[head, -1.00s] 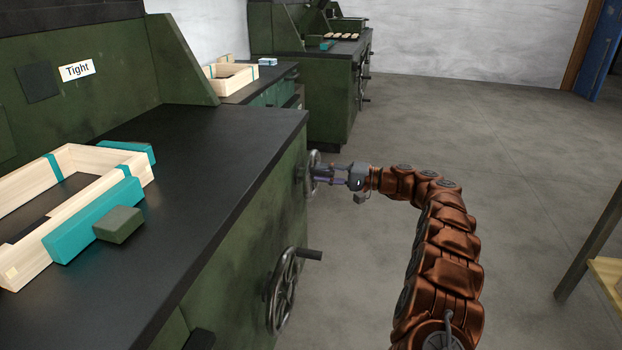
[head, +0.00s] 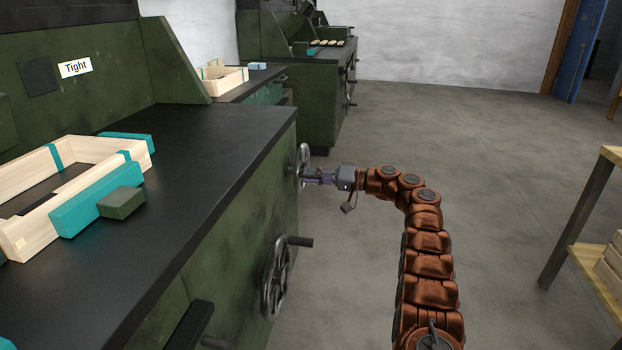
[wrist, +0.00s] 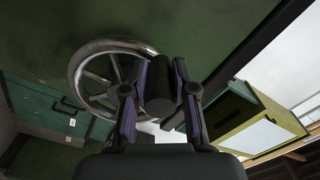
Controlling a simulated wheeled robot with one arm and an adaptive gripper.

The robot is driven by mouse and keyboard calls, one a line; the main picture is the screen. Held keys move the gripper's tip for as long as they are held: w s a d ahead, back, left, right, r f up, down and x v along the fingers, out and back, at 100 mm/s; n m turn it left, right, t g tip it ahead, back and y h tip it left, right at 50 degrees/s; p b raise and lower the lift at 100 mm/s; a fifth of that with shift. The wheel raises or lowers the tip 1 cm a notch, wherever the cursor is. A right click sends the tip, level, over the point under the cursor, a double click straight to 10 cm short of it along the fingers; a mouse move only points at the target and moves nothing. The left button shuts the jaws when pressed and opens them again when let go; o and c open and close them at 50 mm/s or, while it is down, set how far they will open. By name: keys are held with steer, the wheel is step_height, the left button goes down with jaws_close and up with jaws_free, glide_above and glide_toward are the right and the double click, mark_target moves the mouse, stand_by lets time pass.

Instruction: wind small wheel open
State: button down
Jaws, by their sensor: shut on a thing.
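The small wheel (head: 302,164) is a grey metal handwheel on the green side of the bench, toward its far end. In the wrist view the wheel's spoked rim (wrist: 75,75) shows to the left of my fingers. My gripper (head: 312,176) is at this wheel. In the wrist view my gripper (wrist: 160,100) has a finger on either side of the wheel's dark round handle (wrist: 159,88) and is shut on it. A larger handwheel (head: 273,283) with a dark handle sticking out is nearer on the same side.
A light wooden crate frame (head: 30,236) with teal clamp blocks lies on the black benchtop (head: 200,135). A "Tight" label (head: 75,68) is on the panel behind. Open grey floor (head: 450,130) lies right of the bench. A wooden shelf (head: 590,250) stands at the right.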

steer(key=shift+w+d+f, duration=0.15)
steer(key=shift+w+d, duration=0.05)
steer(key=shift+d, duration=0.4)
steer(key=c, duration=1.2)
jaws_free()
steer(key=shift+d, duration=0.1)
steer(key=shift+o, duration=1.4)
steer(key=shift+s+a, duration=0.15)
steer(key=shift+a, duration=0.35)
steer(key=s+d, duration=0.1)
steer(key=d, duration=1.1)
steer(key=shift+s, duration=0.25)
